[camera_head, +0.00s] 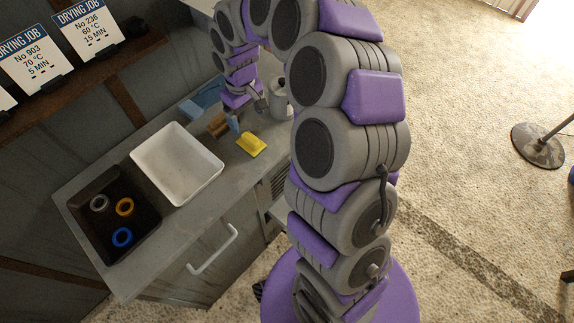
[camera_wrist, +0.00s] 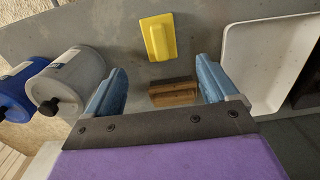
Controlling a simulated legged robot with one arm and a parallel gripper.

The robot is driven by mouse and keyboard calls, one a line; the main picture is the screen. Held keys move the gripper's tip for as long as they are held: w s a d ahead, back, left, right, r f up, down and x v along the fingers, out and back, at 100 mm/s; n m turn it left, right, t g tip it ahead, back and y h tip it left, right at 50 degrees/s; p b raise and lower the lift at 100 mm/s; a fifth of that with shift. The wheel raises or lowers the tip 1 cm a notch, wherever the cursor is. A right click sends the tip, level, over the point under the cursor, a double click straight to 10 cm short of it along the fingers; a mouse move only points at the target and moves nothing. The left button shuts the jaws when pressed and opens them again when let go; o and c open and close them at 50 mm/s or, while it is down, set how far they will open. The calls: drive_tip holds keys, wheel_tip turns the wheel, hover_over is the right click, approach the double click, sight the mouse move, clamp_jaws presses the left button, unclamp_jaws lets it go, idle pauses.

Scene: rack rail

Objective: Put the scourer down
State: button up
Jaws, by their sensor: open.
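My gripper (camera_wrist: 164,75) is open, its two blue fingers pointing down at the grey counter; in the head view it (camera_head: 212,116) is near the back of the counter. A brown two-tone block (camera_wrist: 173,93) lies between the fingers in the wrist view, with gaps at both sides; in the head view it (camera_head: 217,125) is partly hidden. A yellow slab-like piece (camera_wrist: 158,37) lies on the counter beyond the fingertips, and in the head view (camera_head: 251,144) it is nearer the front edge. I cannot tell which of these two is the scourer.
A white tray (camera_head: 178,163) stands left of my gripper in the head view. Beyond it a black tray (camera_head: 85,215) holds three rings. A grey canister (camera_wrist: 67,82) and a blue canister (camera_wrist: 17,92) stand on the other side. Counter around the yellow piece is bare.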

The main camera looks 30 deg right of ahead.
drive_tip(key=s+a+r+m, duration=0.1)
drive_tip(key=s+r, duration=0.3)
drive_tip(key=s, duration=0.4)
drive_tip(key=s+r, duration=0.4)
drive_tip(key=s, duration=0.3)
drive_tip(key=s+r+m+g, duration=0.1)
drive_tip(key=s+m, duration=0.2)
drive_tip(key=s, duration=1.7)
drive_tip(key=shift+d+r+m+g, duration=0.15)
drive_tip(key=shift+d+m+g, duration=0.15)
drive_tip(key=shift+d+g, duration=0.15)
drive_tip(key=shift+w, duration=0.1)
